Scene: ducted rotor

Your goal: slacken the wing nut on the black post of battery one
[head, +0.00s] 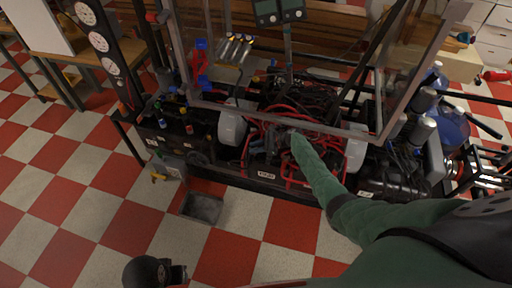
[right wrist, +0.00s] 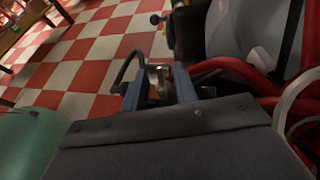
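My right gripper (right wrist: 160,85) reaches down into the machine's front bay. In the right wrist view its two blue-grey fingers stand a small gap apart. A small shiny metal piece (right wrist: 158,77) shows between them; it may be the wing nut, but I cannot tell whether the fingers touch it. In the head view the right gripper (head: 296,136) is small and dark among red cables. The black post and battery one cannot be made out clearly. A white label (head: 266,175) sits on the bay's front edge, too small to read. My left gripper (head: 178,273) is low at the left, away from the machine.
Red cables (right wrist: 215,65) run close to the right of the right gripper. A clear framed panel (head: 285,65) stands over the bay. Pale rounded housings (head: 232,126) flank the cables.

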